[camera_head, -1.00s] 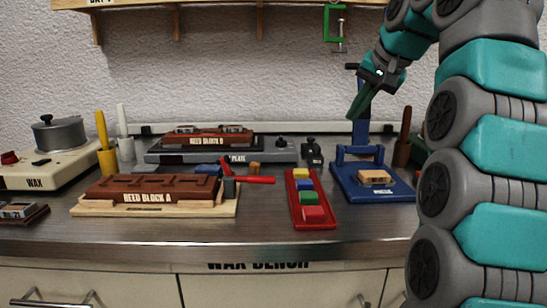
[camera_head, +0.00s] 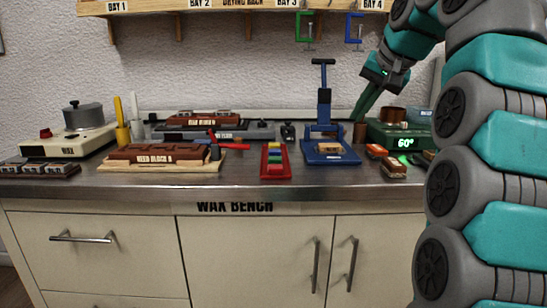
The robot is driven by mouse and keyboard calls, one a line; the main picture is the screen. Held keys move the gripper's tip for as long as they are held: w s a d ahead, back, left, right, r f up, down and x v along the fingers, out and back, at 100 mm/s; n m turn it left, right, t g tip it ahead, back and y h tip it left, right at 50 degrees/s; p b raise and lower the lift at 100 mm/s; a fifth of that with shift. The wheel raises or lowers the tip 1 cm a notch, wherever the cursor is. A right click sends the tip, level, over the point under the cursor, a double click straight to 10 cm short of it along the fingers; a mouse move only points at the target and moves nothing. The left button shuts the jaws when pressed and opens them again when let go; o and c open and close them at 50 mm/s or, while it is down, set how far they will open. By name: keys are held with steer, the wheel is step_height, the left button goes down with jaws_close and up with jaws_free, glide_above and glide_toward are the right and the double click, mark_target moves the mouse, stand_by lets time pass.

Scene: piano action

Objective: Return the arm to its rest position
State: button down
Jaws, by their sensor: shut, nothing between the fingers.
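My gripper (camera_head: 364,108) is at the right of the picture, at the end of my folded teal and grey arm. Its dark green fingers point down and to the left, shut and with nothing between them. It appears in front of the back of the wax bench (camera_head: 210,190), between the blue press and the green unit. I cannot tell its exact height above the bench. My arm rises along the right edge of the view and hides the bench's right end.
On the bench stand reed block A (camera_head: 155,155), a red tray (camera_head: 275,162), a blue press (camera_head: 326,130) and a green unit (camera_head: 395,135) reading 60°. A wax pot (camera_head: 83,115) stands at left. A drying rack (camera_head: 235,8) with green and blue clamps hangs above.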

steer(key=s+a+f+n+g+h, duration=0.1)
steer(key=s+a+f+g, duration=0.15)
steer(key=s+f, duration=0.65)
steer(key=s+a+f+n+g, duration=0.1)
steer(key=s+a+f+g, duration=0.15)
steer(key=s+f, duration=0.6)
steer(key=s+d+f+n+g+h, duration=0.1)
steer(key=s+d+f+n+g, duration=0.1)
steer(key=s+f, duration=2)
steer(key=shift+s+g+h, duration=0.35)
steer(key=shift+g+h, duration=0.05)
steer(key=shift+g, duration=0.3)
